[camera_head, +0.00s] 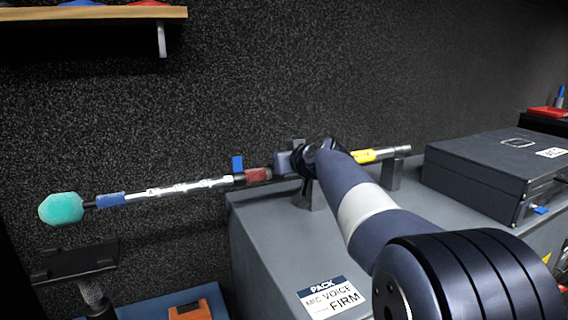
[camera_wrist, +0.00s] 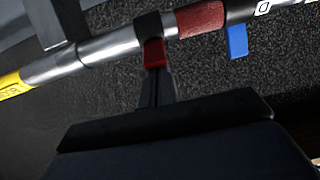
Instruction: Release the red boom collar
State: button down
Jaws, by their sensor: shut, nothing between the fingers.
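The boom pole runs across the top of the wrist view. A dark collar on it carries a red lever (camera_wrist: 153,54), which points toward my gripper. My gripper (camera_wrist: 157,84) is shut and empty, its fingertips right at the lever's end; I cannot tell if they touch. In the head view my gripper (camera_head: 285,163) is at the pole, and the red lever is hidden behind it. A red sleeve (camera_wrist: 201,18) wraps the pole beside this collar; it also shows in the head view (camera_head: 257,174). A second collar has a blue lever (camera_wrist: 237,41).
The pole's yellow section (camera_head: 363,156) lies near a support post (camera_head: 392,172) on the grey cabinet (camera_head: 262,245). A teal foam microphone (camera_head: 61,209) ends the pole at left. A dark case (camera_head: 480,165) stands at right. A shelf (camera_head: 90,13) hangs at upper left.

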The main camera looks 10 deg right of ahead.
jog(key=shift+x, duration=0.75)
jog(key=shift+r, duration=0.1)
jog(key=v, duration=1)
jog(key=shift+s, duration=0.4)
jog(key=shift+w, duration=0.15)
